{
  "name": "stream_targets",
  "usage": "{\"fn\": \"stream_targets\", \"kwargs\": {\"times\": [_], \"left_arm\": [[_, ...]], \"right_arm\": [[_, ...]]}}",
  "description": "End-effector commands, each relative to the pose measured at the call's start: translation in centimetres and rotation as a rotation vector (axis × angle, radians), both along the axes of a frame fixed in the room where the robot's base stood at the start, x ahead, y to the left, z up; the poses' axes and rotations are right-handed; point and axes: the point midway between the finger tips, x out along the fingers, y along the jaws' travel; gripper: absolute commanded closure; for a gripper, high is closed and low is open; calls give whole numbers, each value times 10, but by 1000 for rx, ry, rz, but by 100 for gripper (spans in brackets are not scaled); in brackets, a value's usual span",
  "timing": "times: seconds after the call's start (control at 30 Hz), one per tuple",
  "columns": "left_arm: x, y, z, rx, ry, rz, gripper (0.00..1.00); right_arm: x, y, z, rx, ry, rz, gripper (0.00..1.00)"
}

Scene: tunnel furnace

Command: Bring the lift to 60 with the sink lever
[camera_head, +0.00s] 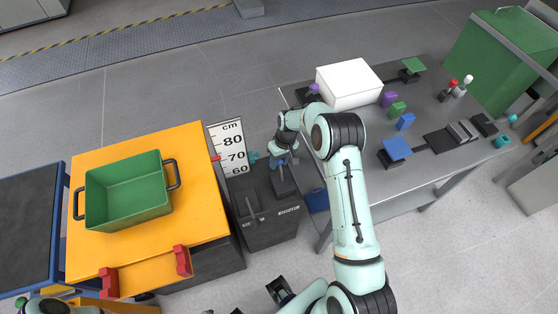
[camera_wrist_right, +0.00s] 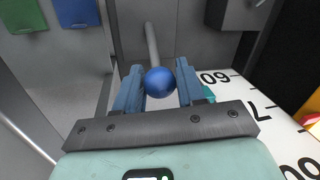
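The lift is a yellow platform (camera_head: 205,215), with a red pointer (camera_head: 215,158) at its edge near the 70 mark of the white cm scale (camera_head: 222,132). A dark control box (camera_head: 268,232) stands right of the lift, with one lever (camera_head: 250,209) at its left and another beneath my right gripper (camera_head: 284,158). Which lever is marked sink is unreadable.
A green crate (camera_head: 128,218) with dark handles stands on the lift. Red blocks (camera_head: 183,261) are at its front edge. Right of my arm, a grey table (camera_head: 436,100) holds a white box (camera_head: 350,78) and several coloured blocks. Open floor lies behind.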

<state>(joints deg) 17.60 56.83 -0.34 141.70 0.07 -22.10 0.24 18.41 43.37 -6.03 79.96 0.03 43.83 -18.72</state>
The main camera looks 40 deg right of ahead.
Motion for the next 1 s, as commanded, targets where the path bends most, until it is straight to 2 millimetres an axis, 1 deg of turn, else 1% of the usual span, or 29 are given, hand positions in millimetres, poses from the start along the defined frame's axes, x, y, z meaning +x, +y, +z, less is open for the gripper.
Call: {"fn": "stream_targets", "kwargs": {"times": [0.03,0.1,0.33,0.47,0.57,0.77,0.9,1.0], "left_arm": [[0,0,0,0,0,0,100],[0,0,0,0,0,0,100],[-1,0,-3,0,1,0,100],[-5,0,-12,0,6,0,100],[-10,0,-25,0,11,1,100],[-19,0,-63,1,21,0,100],[-5,1,-88,9,-28,12,100],[2,1,-102,11,-52,17,100]], "right_arm": [[0,0,0,0,0,0,79],[0,0,0,0,0,0,100],[-1,0,0,-2,-7,0,100],[-4,1,0,-11,-34,-1,100],[-7,2,0,-23,-74,-1,100],[-18,5,2,-65,-204,-1,100],[-28,10,1,-103,-324,-1,100],[-34,18,2,-130,-412,2,100]]}}
